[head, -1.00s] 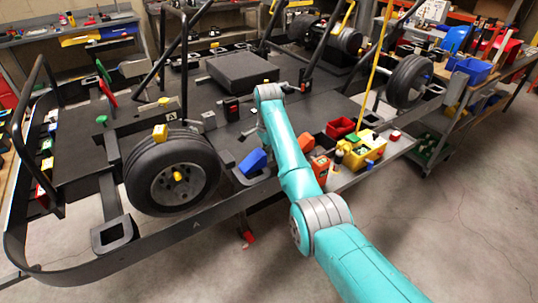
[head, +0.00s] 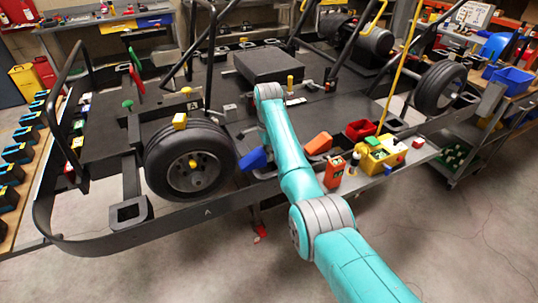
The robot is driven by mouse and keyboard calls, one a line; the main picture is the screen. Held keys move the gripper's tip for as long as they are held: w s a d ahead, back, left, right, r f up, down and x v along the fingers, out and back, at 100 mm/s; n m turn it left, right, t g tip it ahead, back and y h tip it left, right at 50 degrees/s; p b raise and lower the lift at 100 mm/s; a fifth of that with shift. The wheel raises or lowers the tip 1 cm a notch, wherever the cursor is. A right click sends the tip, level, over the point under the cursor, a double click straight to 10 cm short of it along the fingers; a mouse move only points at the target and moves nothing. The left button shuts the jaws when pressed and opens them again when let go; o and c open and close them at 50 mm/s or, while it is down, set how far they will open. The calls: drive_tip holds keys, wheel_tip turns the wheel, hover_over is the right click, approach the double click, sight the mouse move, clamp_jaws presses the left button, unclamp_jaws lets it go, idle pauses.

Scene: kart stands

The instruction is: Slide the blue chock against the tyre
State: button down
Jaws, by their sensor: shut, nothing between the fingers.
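The blue chock (head: 253,159) lies on the kart's dark side deck, just right of the black front tyre (head: 178,172). Its left end meets the tyre's right edge in the picture, with little or no gap. I cannot tell for sure whether they touch. My teal arm passes close to the chock's right side. My gripper does not show; it is hidden behind my arm.
Right of my arm are an orange wedge (head: 318,143), an orange device (head: 335,172), a red bin (head: 361,130) and a yellow box (head: 381,155). Black roll bars rise behind. The floor in front is clear.

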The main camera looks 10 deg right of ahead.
drive_tip(key=d, duration=0.2)
drive_tip(key=w+d+r, duration=0.1)
drive_tip(key=shift+d, duration=0.25)
wheel_tip(320, 180, up, 9)
drive_tip(key=shift+d, duration=0.15)
